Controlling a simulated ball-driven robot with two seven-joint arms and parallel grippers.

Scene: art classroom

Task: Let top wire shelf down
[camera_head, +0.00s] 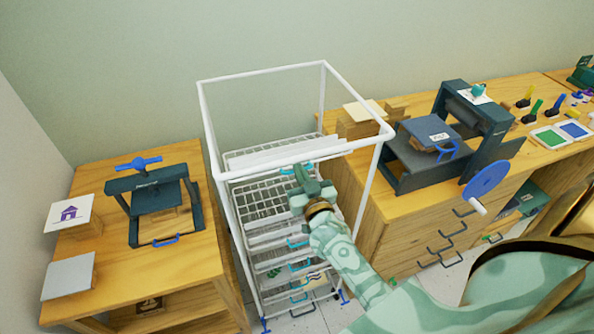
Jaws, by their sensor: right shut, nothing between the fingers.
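A white drying rack (206,115) with an open upper frame stands in the middle, between two wooden cabinets. It holds several wire shelves stacked one below another, with light-blue handles at their front edges. The top wire shelf (262,153) shows through the upper frame; the rack's front rail and my gripper partly cover its front. My right gripper (304,178) is shut and empty. It is at the rack's front, close to the upper blue handle; whether it touches the handle or shelf I cannot tell. My left gripper is not in view.
The left wooden cabinet (185,255) bears a small dark press (155,195) and cards. The right cabinet (385,208) bears a larger press (440,135) with a blue wheel (487,180) jutting over its front. Both cabinets flank the rack closely.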

